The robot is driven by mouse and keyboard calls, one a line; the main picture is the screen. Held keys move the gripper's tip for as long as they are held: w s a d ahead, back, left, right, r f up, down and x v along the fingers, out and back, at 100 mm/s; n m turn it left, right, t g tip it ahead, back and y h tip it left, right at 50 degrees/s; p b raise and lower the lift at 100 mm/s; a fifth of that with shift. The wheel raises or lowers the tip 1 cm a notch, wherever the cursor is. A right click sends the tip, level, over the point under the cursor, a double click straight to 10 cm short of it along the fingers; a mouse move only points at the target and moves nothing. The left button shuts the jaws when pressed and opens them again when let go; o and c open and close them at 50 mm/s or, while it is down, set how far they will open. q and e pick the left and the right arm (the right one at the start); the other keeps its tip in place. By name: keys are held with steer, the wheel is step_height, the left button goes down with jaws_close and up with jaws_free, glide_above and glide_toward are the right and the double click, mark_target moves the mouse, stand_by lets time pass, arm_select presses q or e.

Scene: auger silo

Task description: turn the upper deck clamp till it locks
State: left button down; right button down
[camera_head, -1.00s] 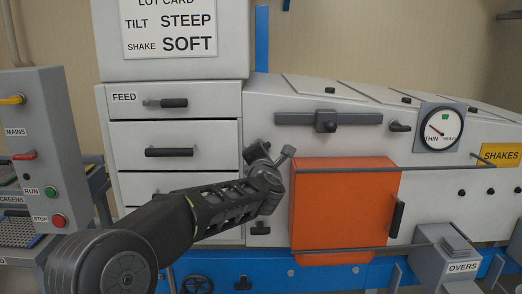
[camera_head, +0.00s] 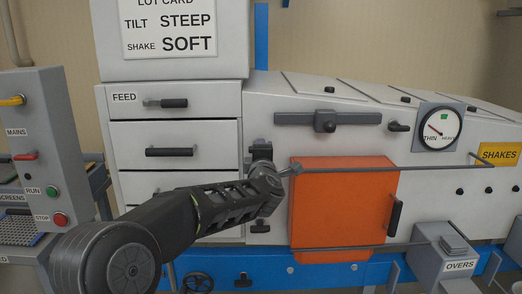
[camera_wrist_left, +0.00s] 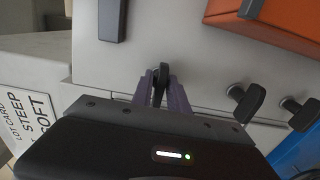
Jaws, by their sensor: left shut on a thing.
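The upper deck clamp (camera_wrist_left: 160,82) is a small black handle on the pale machine front. In the left wrist view it stands between the two purple-grey fingers of my left gripper (camera_wrist_left: 161,92), which are closed on its sides. In the head view my left gripper (camera_head: 260,152) is at the machine front, left of the orange door (camera_head: 340,210), and its wrist largely hides the clamp. I cannot tell from these views whether the clamp is locked. A lower clamp (camera_head: 260,226) sits below. My right gripper is not in view.
In the wrist view two more black handles (camera_wrist_left: 246,102) (camera_wrist_left: 298,113) stand right of the held clamp. A grey rail (camera_head: 400,168) crosses the orange door's top. Drawers (camera_head: 174,135) are to the left, and a control box (camera_head: 42,150) stands far left.

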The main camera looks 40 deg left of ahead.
arm_select(q)
steer(key=c, duration=1.5)
jaws_free()
steer(key=shift+b+v, duration=0.85)
steer(key=shift+v, duration=3.1)
steer(key=shift+d+f, duration=0.1)
